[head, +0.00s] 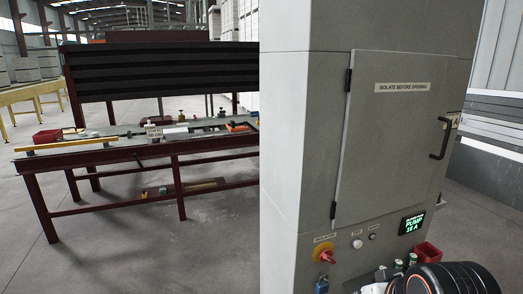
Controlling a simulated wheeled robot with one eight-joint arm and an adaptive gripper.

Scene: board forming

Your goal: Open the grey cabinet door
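The grey cabinet (300,130) stands tall on the right of the head view. Its flat grey door (395,165) has black hinges on its left edge and a label reading "ISOLATE BEFORE OPENING" (403,87). The door looks shut, lying flush with the cabinet front. A black bar handle (441,139) stands upright near the door's right edge, with nothing touching it. My gripper's fingers are not in view. A dark rounded part at the bottom right corner seems to be my own arm.
Below the door are a red rotary isolator (325,256), a lit pump display (412,223) and a red bin (428,252). A workbench (110,155) with tools stands at the left. Grey floor (180,250) is clear before the bench.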

